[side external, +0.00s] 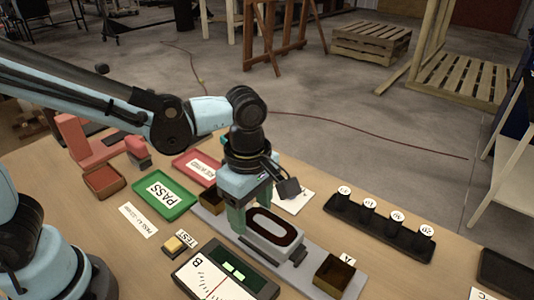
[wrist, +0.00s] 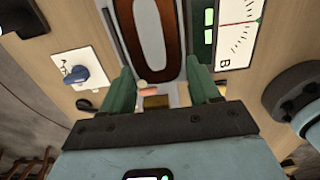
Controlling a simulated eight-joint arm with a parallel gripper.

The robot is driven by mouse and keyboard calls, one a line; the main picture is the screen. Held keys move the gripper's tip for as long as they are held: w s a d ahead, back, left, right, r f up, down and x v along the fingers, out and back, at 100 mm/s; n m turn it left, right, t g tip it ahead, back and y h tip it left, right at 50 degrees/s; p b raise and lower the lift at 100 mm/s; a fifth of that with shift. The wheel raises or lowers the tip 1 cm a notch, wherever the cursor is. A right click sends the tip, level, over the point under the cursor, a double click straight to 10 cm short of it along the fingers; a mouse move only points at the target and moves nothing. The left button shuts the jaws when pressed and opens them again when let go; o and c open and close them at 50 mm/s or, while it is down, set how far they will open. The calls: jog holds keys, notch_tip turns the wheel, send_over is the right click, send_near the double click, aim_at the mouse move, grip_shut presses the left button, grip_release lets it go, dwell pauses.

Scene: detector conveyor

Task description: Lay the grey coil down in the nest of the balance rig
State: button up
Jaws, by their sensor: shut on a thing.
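The grey coil (side external: 270,228) is a flat grey block with a dark brown oval winding on its top. It lies roughly level over the middle of the balance rig (side external: 307,272), a long grey plate with a brown box at each end. My gripper (side external: 239,217) points down with green fingers on either side of the coil's left end, shut on it. In the wrist view my gripper (wrist: 161,90) brackets the near end of the coil (wrist: 153,40). The nest is hidden beneath the coil, and I cannot tell whether the coil touches its floor.
A meter panel (side external: 222,278) with a dial and green lights stands close in front of the rig. A green PASS tray (side external: 163,195) and a red tray (side external: 197,168) lie left. A black rack (side external: 380,227) of several white-topped weights lies behind the rig. A yellow TEST button (side external: 174,245) is front left.

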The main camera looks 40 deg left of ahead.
aim_at(254, 217)
jog(key=w+a+f, duration=0.2)
jog(key=w, duration=0.1)
jog(key=shift+a+f, duration=0.1)
jog(key=shift+f, duration=2)
jog(key=shift+f, duration=0.1)
jog(key=o, duration=1.3)
jog(key=shift+c, duration=0.2)
